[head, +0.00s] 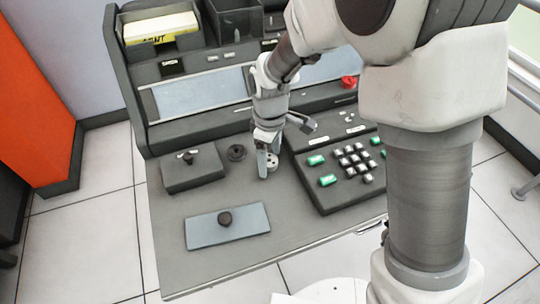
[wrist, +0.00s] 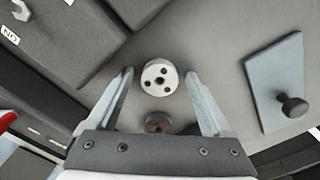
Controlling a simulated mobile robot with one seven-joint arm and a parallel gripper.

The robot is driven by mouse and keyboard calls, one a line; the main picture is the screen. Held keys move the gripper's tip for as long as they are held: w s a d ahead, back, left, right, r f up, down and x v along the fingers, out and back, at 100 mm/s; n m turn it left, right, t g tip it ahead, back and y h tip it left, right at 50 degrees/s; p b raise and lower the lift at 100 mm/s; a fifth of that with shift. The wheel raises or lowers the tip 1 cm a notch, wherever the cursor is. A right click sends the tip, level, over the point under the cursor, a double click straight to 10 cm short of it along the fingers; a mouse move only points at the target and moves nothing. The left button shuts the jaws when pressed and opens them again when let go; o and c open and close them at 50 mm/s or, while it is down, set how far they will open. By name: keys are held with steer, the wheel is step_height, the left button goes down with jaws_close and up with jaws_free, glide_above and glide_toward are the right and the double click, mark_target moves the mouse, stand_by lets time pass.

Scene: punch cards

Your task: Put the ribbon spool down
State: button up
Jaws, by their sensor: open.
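The ribbon spool (wrist: 159,77), a pale round disc with several dark holes, shows between my fingertips in the wrist view. It appears to rest on the grey desk top; a small gap to each finger shows. My gripper (wrist: 159,73) is open, with one finger on each side of the spool. In the head view my gripper (head: 267,172) points down at the desk, and the spool (head: 273,162) shows partly behind the fingers. A dark round piece (head: 236,152) lies just left of my gripper; a dark round piece (wrist: 158,122) also shows near my palm in the wrist view.
A black box with a knob (head: 193,170) stands left of my gripper. A blue-grey plate with a dark knob (head: 228,221) lies at the front left. A keypad unit (head: 337,195) with green and white keys stands close on the right. Bare desk lies in front.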

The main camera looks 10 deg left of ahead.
steer(key=s+d+r+m+t+p, duration=0.1)
steer(key=d+r+m+p, duration=0.15)
steer(key=r, duration=0.65)
steer(key=d+r+m+p, duration=0.1)
steer(key=d+r, duration=0.3)
steer(key=r, duration=0.5)
steer(key=s+d+r+m+t, duration=0.2)
steer(key=s+d+r+m, duration=0.1)
steer(key=s+d+m, duration=0.3)
steer(key=s+d+r+m+t, duration=0.2)
steer(key=s+d+r+m, duration=0.2)
steer(key=s+d, duration=0.3)
steer(key=shift+s+d+r+m+t, duration=0.15)
steer(key=shift+d+m+t, duration=0.15)
steer(key=shift+d+m, duration=0.95)
steer(key=shift+d+n, duration=0.4)
steer(key=shift+d, duration=0.05)
